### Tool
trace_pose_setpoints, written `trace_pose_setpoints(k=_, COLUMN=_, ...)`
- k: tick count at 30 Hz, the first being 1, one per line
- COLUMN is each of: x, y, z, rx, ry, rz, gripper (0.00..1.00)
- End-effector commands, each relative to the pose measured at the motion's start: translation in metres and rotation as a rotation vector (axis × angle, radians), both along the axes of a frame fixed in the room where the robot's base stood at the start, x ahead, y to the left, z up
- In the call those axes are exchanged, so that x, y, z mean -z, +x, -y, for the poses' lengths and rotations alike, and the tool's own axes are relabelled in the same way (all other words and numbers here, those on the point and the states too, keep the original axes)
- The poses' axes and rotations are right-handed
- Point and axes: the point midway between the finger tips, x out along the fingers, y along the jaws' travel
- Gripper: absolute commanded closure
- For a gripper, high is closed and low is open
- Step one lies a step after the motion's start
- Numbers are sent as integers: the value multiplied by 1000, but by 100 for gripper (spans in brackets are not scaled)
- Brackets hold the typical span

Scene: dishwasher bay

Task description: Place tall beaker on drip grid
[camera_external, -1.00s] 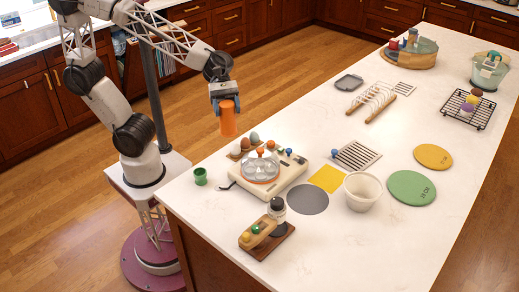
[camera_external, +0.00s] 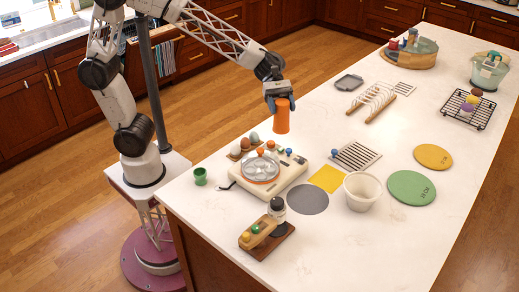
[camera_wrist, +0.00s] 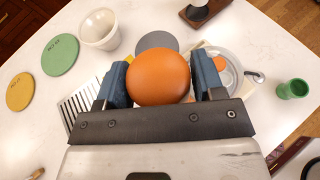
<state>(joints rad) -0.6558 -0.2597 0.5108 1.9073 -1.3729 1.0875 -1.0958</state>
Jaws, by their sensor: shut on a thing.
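My gripper (camera_external: 279,98) is shut on the tall orange beaker (camera_external: 282,118) and holds it upright in the air above the back part of the counter. In the wrist view the round orange end of the beaker (camera_wrist: 158,77) sits between the two blue fingers. A slotted metal drip grid (camera_external: 358,156) lies flat on the counter, to the right of and lower in the picture than the beaker. In the wrist view the grid (camera_wrist: 78,104) shows at left, partly hidden by my gripper. A small blue ball (camera_external: 334,152) is at its left edge.
A cream appliance with a clear dish (camera_external: 262,172) stands below the beaker in the picture. A yellow square (camera_external: 327,179), grey disc (camera_external: 308,199) and white tub (camera_external: 361,191) are near the grid. A toast rack (camera_external: 373,99) stands farther back. Counter around the grid's right side is clear.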

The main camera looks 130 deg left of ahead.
Motion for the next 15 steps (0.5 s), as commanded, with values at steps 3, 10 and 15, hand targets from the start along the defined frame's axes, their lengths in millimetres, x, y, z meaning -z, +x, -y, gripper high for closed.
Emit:
trace_pose_setpoints(k=3, x=7, y=11, z=-23, rx=-3, ry=-3, rz=-1, gripper=62)
trace_pose_setpoints(k=10, x=21, y=30, z=-64, rx=-3, ry=-6, rz=3, gripper=62)
trace_pose_setpoints(k=15, x=33, y=42, z=-94, rx=-3, ry=-10, rz=5, gripper=62)
